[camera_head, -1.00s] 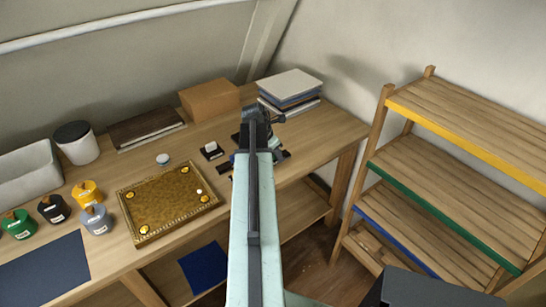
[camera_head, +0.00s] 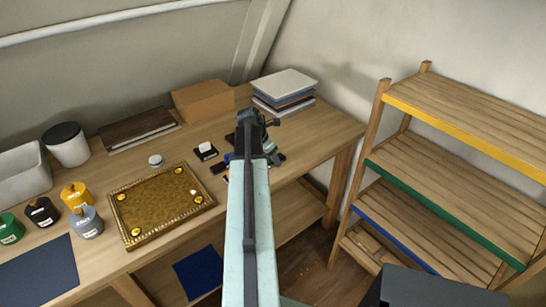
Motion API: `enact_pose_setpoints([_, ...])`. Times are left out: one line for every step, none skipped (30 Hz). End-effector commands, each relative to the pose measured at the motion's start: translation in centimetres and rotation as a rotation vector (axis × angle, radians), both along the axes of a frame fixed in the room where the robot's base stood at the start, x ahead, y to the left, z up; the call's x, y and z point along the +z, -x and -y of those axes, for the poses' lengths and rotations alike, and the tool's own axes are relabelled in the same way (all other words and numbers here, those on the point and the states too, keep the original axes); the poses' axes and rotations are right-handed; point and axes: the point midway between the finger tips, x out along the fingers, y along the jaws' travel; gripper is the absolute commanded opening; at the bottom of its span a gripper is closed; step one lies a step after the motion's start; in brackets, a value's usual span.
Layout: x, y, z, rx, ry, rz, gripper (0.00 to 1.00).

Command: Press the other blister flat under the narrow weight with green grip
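A gilt panel (camera_head: 160,229) with a raised ornamental rim lies flat on the wooden table. It has a round gold spot near each corner and a small white spot (camera_head: 194,192) at its right side. I cannot tell which marks are blisters. My gripper (camera_head: 262,119) is at the far end of my raised pale arm, over the right part of the table, well right of the panel. Its fingers are too small and dark to read. Dark and grey-green items (camera_head: 273,154) lie beside and partly behind my arm. I cannot make out a narrow weight with a green grip.
Yellow (camera_head: 75,196), black (camera_head: 42,211), grey (camera_head: 87,222) and green (camera_head: 10,229) pots stand left of the panel. A cardboard box (camera_head: 203,100) and stacked boards (camera_head: 285,88) stand at the back. A slatted shelf rack (camera_head: 440,160) stands right, beyond a floor gap.

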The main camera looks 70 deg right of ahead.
Motion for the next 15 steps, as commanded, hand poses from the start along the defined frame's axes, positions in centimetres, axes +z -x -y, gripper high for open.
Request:
enact_pose_setpoints([0.0, 0.0, 0.0, -0.001, 0.0, 0.0, 0.56])
enact_pose_setpoints([0.0, 0.1, 0.0, -0.001, 0.0, 0.0, 0.56])
enact_pose_setpoints([0.0, 0.1, 0.0, -0.001, 0.0, 0.0, 0.56])
enact_pose_setpoints([0.0, 0.1, 0.0, -0.001, 0.0, 0.0, 0.56])
enact_pose_setpoints([0.1, 0.1, 0.0, -0.001, 0.0, 0.0, 0.56])
enact_pose_setpoints([0.1, 0.1, 0.0, -0.001, 0.0, 0.0, 0.56])
enact_pose_setpoints([0.2, 0.1, 0.0, -0.001, 0.0, 0.0, 0.56])
enact_pose_setpoints([0.3, 0.1, 0.0, -0.001, 0.0, 0.0, 0.56])
enact_pose_setpoints([0.6, 0.1, -0.1, -0.002, 0.0, 0.0, 0.56])
enact_pose_setpoints([0.8, 0.0, -0.1, -0.002, 0.0, 0.0, 0.56])
enact_pose_setpoints([1.2, 0.0, -0.2, -0.002, 0.0, 0.0, 0.56])
enact_pose_setpoints([1.7, -0.1, -0.4, -0.002, 0.0, 0.0, 0.56])
enact_pose_setpoints([2.2, -0.2, -0.5, -0.002, 0.0, 0.0, 0.56])
enact_pose_setpoints([2.7, -0.2, -0.7, -0.002, 0.0, 0.0, 0.56])
enact_pose_setpoints([3.4, -0.4, -0.9, -0.002, 0.0, 0.0, 0.56])
